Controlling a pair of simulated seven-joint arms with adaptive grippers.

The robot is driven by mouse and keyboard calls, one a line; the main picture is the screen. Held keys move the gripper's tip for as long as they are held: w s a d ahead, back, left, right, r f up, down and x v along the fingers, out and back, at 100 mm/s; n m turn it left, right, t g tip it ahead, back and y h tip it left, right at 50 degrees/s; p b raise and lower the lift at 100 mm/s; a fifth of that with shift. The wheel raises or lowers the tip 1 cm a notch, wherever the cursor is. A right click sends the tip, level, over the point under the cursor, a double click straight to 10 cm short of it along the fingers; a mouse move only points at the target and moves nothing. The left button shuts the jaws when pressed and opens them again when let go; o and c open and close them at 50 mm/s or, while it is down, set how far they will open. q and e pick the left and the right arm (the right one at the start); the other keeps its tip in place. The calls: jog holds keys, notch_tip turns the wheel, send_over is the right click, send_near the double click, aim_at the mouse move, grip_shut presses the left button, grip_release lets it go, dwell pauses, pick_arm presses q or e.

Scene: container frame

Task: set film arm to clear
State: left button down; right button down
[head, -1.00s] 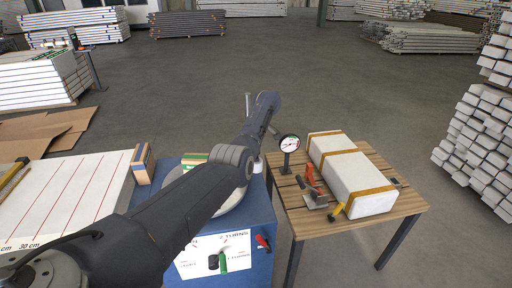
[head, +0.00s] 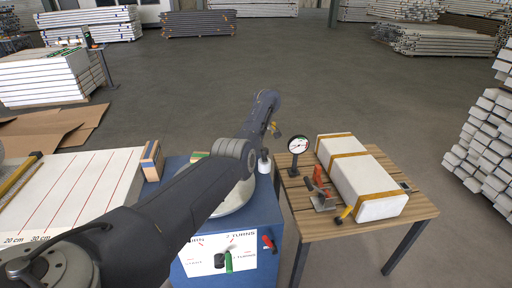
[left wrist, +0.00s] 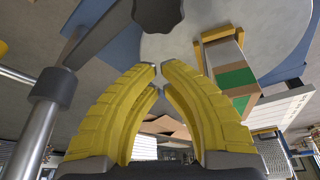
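My left arm reaches across a blue cabinet (head: 268,215) in the head view. Its gripper (head: 276,131) hangs beyond the cabinet's back right corner. A steel post (left wrist: 35,130) with a dark collar stands at the left there. A dark bar runs from the collar to a black knob (left wrist: 157,12); it looks like the film arm and is apart from the fingers. A pale round turntable (head: 238,198) is partly hidden by my arm. The dial panel (head: 218,255) has a black knob and green pointer. My right gripper is out of view.
A slatted table (head: 335,233) at the right holds a long white strapped block (head: 360,180), a round gauge (head: 298,146) and a red clamp (head: 320,188). A red lever (head: 269,243) is on the cabinet. A white lined board (head: 75,190) lies left.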

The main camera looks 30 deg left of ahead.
pick_arm(q)
jog(key=v, duration=1)
dwell(0.3)
